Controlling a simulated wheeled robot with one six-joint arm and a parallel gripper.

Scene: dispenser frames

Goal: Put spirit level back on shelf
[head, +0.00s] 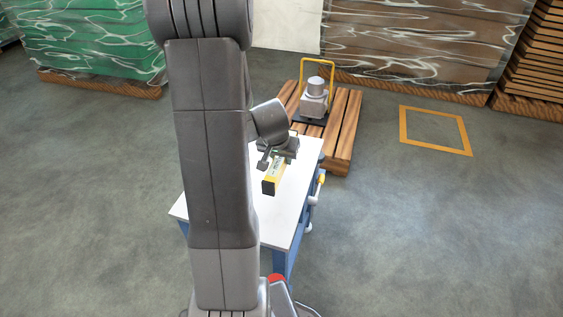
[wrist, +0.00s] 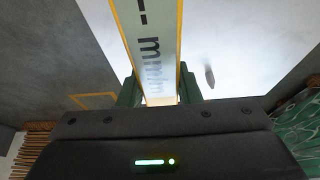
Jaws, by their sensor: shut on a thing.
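The spirit level (head: 272,177) is a yellow bar with a dark end, held over the white table in the head view. In the wrist view the spirit level (wrist: 148,40) runs up from between the fingers, with a pale face, yellow edges and dark markings. My gripper (head: 268,160) is shut on it; both fingers show beside the bar in the wrist view (wrist: 160,92). My arm hides part of the table in the head view. I cannot make out a shelf.
The white-topped table (head: 290,205) has blue legs and looks mostly bare where it shows. Behind it a wooden pallet (head: 345,125) carries a grey device (head: 314,100) beside a yellow frame (head: 303,70). Wrapped stacks (head: 90,40) stand at the back. A yellow floor square (head: 403,125) lies at right.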

